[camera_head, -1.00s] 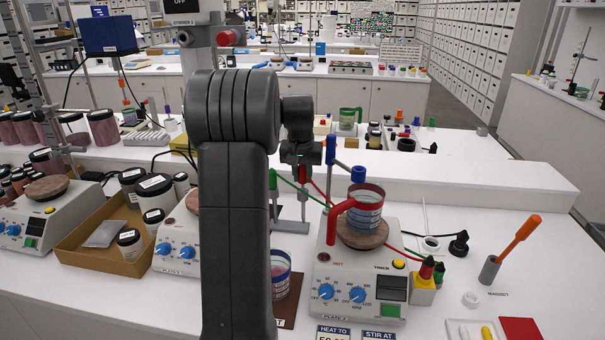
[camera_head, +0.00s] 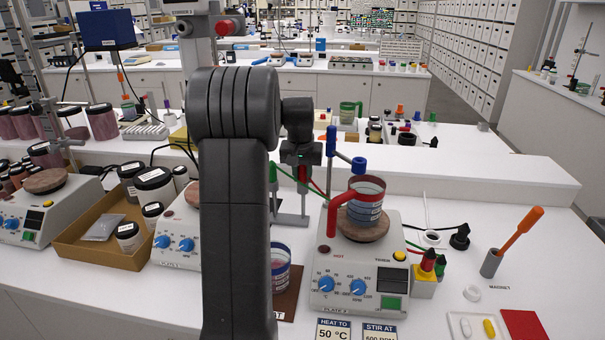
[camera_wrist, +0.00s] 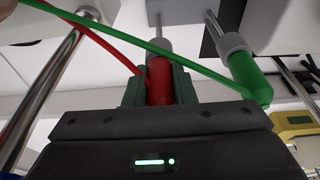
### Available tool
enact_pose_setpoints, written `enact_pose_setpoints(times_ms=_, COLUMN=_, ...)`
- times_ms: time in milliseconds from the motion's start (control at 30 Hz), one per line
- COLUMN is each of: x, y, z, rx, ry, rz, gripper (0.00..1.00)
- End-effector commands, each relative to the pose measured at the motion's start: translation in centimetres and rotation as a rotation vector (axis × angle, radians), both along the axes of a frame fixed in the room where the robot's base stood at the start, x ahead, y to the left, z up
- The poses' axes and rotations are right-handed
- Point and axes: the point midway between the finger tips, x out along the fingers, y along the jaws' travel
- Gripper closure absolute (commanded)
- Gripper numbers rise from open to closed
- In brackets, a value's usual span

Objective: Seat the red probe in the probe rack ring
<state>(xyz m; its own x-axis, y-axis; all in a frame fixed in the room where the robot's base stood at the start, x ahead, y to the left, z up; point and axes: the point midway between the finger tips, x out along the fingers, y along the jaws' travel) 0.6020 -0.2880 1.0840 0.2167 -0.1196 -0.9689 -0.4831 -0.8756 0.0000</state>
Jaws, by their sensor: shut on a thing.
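My gripper (camera_head: 302,168) points down behind my arm, left of the near hotplate. It is shut on the red probe (camera_wrist: 160,80), which stands between its green-grey fingers in the wrist view (camera_wrist: 160,90). A grey collar and a steel shaft extend beyond the probe's red body. The green probe (camera_wrist: 245,75) is beside it on the right, apart from the fingers; it also shows in the head view (camera_head: 273,176). The metal probe rack (camera_head: 290,219) stands below. I cannot tell whether the red probe is inside a ring.
A green cable (camera_wrist: 130,37) crosses in front of the red probe in the wrist view. A hotplate (camera_head: 320,278) carrying a beaker with a red handle (camera_head: 345,207) stands to the right. A cardboard tray (camera_head: 75,258) with jars lies left.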

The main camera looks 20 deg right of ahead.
Motion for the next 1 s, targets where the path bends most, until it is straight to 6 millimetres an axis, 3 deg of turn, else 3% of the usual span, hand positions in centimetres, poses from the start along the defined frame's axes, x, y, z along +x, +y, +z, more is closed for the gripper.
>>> enact_pose_setpoints(times_ms=33, x=0.0, y=0.0, z=-0.2, rx=0.000, ry=0.000, rz=0.000, gripper=1.00)
enact_pose_setpoints(times_ms=67, x=0.0, y=0.0, z=-0.1, rx=0.000, ry=0.000, rz=0.000, gripper=0.71)
enact_pose_setpoints(times_ms=167, x=0.0, y=0.0, z=-0.1, rx=0.000, ry=0.000, rz=0.000, gripper=0.51)
enact_pose_setpoints(times_ms=567, x=-0.1, y=0.1, z=0.7, rx=-0.001, ry=-0.002, rz=0.000, gripper=0.51)
enact_pose_setpoints(times_ms=1000, x=-2.1, y=1.2, z=9.5, rx=-0.001, ry=-0.003, rz=0.000, gripper=0.51)
